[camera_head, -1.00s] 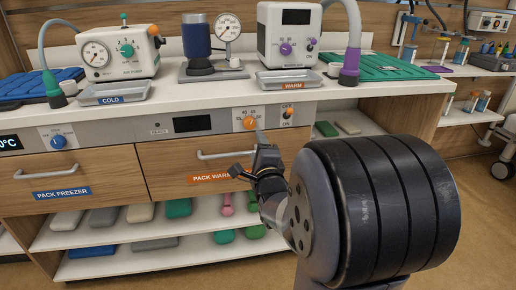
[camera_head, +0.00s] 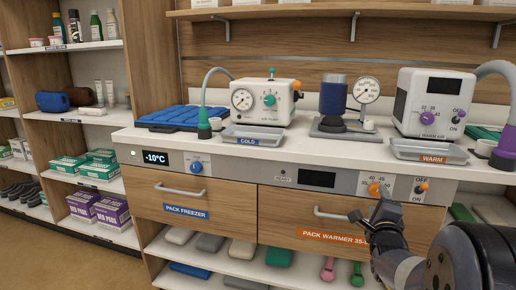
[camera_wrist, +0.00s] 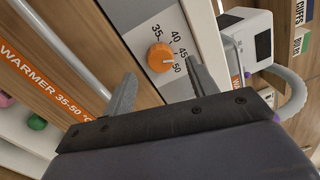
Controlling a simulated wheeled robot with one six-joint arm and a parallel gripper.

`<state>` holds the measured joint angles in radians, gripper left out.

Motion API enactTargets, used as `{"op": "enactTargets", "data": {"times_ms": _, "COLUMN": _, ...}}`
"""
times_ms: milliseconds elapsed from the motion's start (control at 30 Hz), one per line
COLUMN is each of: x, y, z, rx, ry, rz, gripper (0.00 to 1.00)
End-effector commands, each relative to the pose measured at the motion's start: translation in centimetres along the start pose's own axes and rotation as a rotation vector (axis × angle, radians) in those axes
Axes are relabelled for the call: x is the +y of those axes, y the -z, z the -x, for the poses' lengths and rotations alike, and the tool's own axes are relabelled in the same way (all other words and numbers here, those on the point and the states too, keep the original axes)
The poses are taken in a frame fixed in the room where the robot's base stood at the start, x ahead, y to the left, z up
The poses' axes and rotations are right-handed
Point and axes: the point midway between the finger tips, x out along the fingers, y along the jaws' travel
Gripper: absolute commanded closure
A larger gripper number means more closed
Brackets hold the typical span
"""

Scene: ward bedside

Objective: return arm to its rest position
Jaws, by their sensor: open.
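My gripper (camera_head: 376,214) is at the lower right of the head view, in front of the pack warmer drawer (camera_head: 290,222) and the control panel above it. In the wrist view the two fingers of my gripper (camera_wrist: 158,92) are spread apart with nothing between them. The orange warmer dial (camera_wrist: 160,57) shows just beyond the fingertips. The dial also shows in the head view (camera_head: 375,189), right above my gripper. I cannot tell the exact gap between the fingers and the dial.
The counter (camera_head: 300,150) carries a white air pump (camera_head: 263,101), a blue gel pad (camera_head: 180,117), a cold tray (camera_head: 253,135) and a warm tray (camera_head: 429,151). The pack freezer drawer (camera_head: 195,205) is shut. Shelves (camera_head: 85,130) with boxes stand at the left. Floor shows at lower left.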

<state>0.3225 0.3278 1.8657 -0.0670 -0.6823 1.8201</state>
Motion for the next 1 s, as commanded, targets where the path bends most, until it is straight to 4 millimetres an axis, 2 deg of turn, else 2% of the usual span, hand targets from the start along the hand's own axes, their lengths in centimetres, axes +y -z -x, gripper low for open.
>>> {"op": "enactTargets", "data": {"times_ms": 200, "x": 0.1, "y": 0.0, "z": -2.9, "rx": 0.000, "ry": 0.000, "rz": 0.000, "gripper": 0.45}}
{"op": "enactTargets", "data": {"times_ms": 367, "x": 0.0, "y": 0.0, "z": -3.9, "rx": 0.000, "ry": 0.000, "rz": 0.000, "gripper": 0.45}}
{"op": "enactTargets", "data": {"times_ms": 833, "x": 0.0, "y": 0.0, "z": -3.6, "rx": -0.001, "ry": 0.000, "rz": 0.016, "gripper": 0.45}}
{"op": "enactTargets", "data": {"times_ms": 1000, "x": -0.1, "y": 0.0, "z": -2.3, "rx": 0.000, "ry": -0.001, "rz": -0.001, "gripper": 0.45}}
